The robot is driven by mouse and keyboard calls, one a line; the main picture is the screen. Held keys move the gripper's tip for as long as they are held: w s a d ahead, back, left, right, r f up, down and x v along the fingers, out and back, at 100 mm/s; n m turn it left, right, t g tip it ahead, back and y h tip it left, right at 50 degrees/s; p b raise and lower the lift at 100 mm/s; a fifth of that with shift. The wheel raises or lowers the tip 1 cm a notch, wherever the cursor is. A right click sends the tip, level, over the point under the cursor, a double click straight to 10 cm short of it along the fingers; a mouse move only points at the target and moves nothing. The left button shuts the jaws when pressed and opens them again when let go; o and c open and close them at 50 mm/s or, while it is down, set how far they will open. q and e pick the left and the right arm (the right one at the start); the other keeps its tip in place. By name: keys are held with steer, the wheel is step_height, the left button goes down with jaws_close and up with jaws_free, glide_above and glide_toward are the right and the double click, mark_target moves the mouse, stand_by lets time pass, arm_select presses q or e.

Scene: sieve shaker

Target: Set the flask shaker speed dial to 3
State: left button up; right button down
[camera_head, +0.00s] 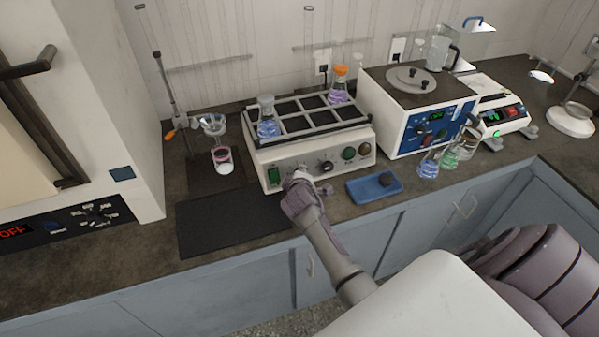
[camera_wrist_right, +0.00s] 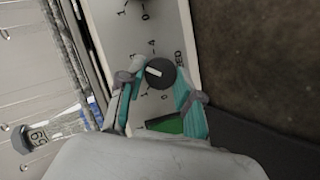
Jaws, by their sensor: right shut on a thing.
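The flask shaker (camera_head: 290,159) stands on the bench, with a blue flask (camera_head: 268,122) and an orange-capped purple flask (camera_head: 339,88) in its rack. My right gripper (camera_head: 299,178) is at the left of its front panel, hiding the dial there in the head view. In the right wrist view the dark round speed dial (camera_wrist_right: 161,74) sits between the teal fingers of my right gripper (camera_wrist_right: 159,82), which is shut on it. Its white pointer faces the picture's left; the small numbers around it are hard to read. My left gripper is not in view.
A second knob (camera_head: 326,167) is right of my gripper. The green switch (camera_head: 274,176) is just left. A blue tray (camera_head: 362,193) lies in front. Right stand a blue-panelled bath (camera_head: 405,139) and several small flasks. A dark mat (camera_head: 225,225) lies front left, clear.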

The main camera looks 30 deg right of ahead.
steer(key=shift+m+p, duration=0.3)
steer(key=shift+m, duration=0.2)
steer(key=shift+y, duration=0.4)
steer(key=c, duration=0.8)
jaws_free()
steer(key=shift+o, duration=0.2)
steer(key=shift+s+r, duration=0.1)
steer(key=v, duration=1.1)
steer(key=shift+s+a+r, duration=0.2)
